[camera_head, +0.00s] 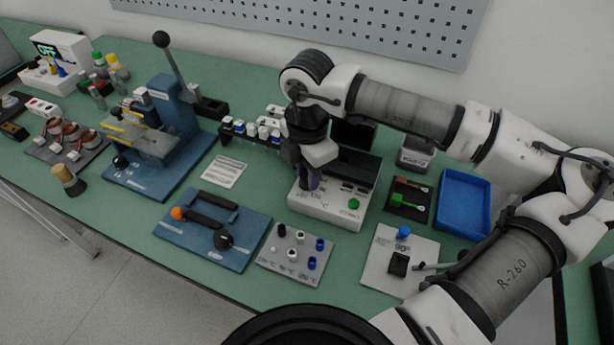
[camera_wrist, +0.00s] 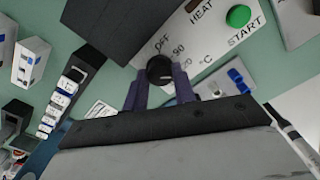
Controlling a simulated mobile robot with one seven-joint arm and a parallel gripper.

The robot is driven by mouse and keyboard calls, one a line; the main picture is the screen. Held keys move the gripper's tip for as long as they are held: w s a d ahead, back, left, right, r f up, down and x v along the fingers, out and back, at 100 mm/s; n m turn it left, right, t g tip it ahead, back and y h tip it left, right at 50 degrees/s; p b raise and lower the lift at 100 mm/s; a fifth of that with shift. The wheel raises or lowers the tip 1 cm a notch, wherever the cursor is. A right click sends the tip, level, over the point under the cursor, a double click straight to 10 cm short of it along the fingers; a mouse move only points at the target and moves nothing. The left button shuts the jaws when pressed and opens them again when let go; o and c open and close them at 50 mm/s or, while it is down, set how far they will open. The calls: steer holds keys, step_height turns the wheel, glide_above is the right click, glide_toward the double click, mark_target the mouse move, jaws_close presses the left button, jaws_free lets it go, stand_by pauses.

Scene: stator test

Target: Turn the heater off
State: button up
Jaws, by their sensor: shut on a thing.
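The heater (camera_head: 325,207) is a white box with a dark block on top, at the middle of the bench in the head view. Its panel (camera_wrist: 208,40) in the wrist view carries the words OFF, HEAT and START, temperature marks and °C. A round black knob (camera_wrist: 159,69) sits below the OFF mark. My gripper (camera_head: 309,182) is over the heater's front left part. In the wrist view its two purple fingers are shut on the knob, one on each side. A green button (camera_wrist: 238,16) lies by START.
A plate with several small knobs (camera_head: 293,252) lies in front of the heater. A blue fixture with an orange-ended handle (camera_head: 213,228) is to its left. A blue press (camera_head: 160,150) stands further left. A blue tray (camera_head: 463,203) and a plate with a blue button (camera_head: 404,250) are right.

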steer(key=shift+f+n+b, duration=0.25)
steer(key=shift+n+b, duration=0.55)
steer(key=shift+n, duration=0.3)
steer(key=n+b, duration=0.2)
steer(key=n, duration=0.1)
steer(key=shift+n, duration=0.4)
steer(key=n+b, duration=0.2)
steer(key=n, duration=0.3)
steer(key=shift+r, duration=0.1)
steer(key=shift+r+n, duration=0.15)
steer(key=shift+n, duration=1.05)
steer(key=o, duration=0.7)
steer(key=shift+o, duration=0.2)
